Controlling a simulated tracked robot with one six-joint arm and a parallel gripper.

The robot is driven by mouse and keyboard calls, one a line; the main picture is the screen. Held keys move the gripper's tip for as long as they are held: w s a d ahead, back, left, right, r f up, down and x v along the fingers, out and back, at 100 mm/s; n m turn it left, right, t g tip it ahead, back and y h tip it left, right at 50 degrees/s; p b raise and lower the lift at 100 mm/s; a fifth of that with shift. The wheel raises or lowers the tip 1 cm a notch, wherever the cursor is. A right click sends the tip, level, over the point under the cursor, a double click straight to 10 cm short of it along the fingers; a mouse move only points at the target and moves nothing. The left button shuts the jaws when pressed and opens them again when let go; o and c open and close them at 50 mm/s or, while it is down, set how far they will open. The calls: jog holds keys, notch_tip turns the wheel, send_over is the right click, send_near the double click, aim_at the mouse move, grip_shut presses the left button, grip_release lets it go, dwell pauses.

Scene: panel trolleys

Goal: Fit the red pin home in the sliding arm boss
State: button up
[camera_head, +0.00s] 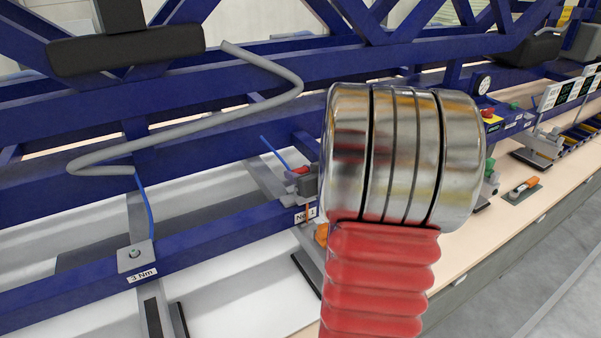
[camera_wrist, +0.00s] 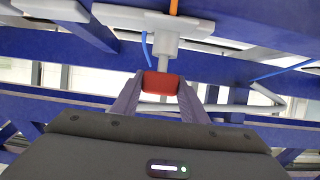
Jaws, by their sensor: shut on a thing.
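In the wrist view my gripper (camera_wrist: 161,84) has its two fingers closed on either side of the red pin (camera_wrist: 161,82). Just beyond the pin, in line with it, is a pale grey stepped cylinder under a plate, which looks like the sliding arm boss (camera_wrist: 165,47). The red pin's end toward the boss is hidden, so I cannot tell if it is seated or only lined up. In the head view a small red part shows at a grey block (camera_head: 309,187) above the "No 1" label.
Blue truss beams (camera_head: 230,95) cross the scene. A bent grey rod (camera_head: 280,72) and a blue cable (camera_head: 147,205) hang at the left by the "3 Nm" plate. A wooden bench (camera_head: 525,205) with an orange-handled tool (camera_head: 525,187) and other fixtures runs along the right.

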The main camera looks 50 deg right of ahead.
jog(key=shift+f, duration=0.95)
jog(key=o, duration=1.3)
jog(key=v, duration=0.8)
dwell(0.8)
dwell(0.3)
